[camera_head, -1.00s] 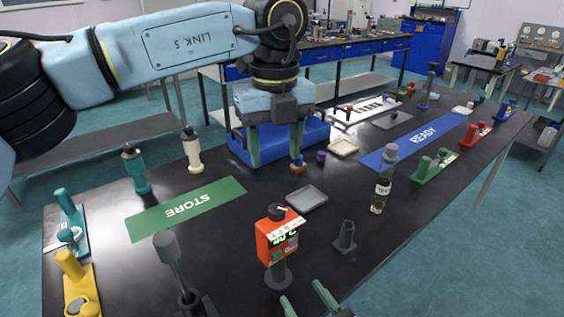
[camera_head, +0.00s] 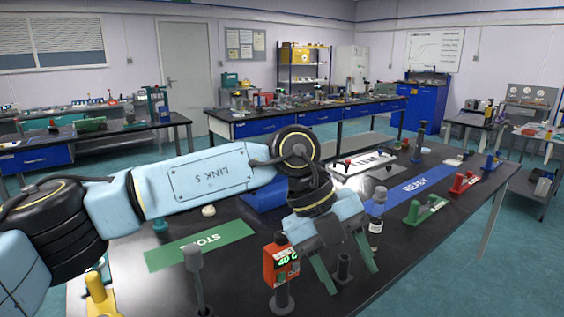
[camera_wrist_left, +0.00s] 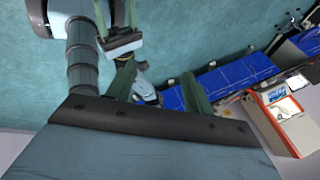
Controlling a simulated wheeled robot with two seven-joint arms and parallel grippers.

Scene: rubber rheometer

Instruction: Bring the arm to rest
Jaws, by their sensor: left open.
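My left arm comes in from the left in the head view, over the black table (camera_head: 235,285). My left gripper (camera_head: 350,279) hangs above the table, its green fingers apart and pointing down and to the right. Nothing is between the fingers. It partly hides the small dark holder (camera_head: 343,268) behind it. In the left wrist view, my gripper (camera_wrist_left: 158,84) also shows spread fingers with no object held. My right gripper does not show in the head view.
An orange device with a green display (camera_head: 280,264) stands close left of the gripper. The green STORE mat (camera_head: 200,245) and blue READY mat (camera_head: 415,186) lie on the table. A yellow-handled holder (camera_head: 100,295) is at the front left.

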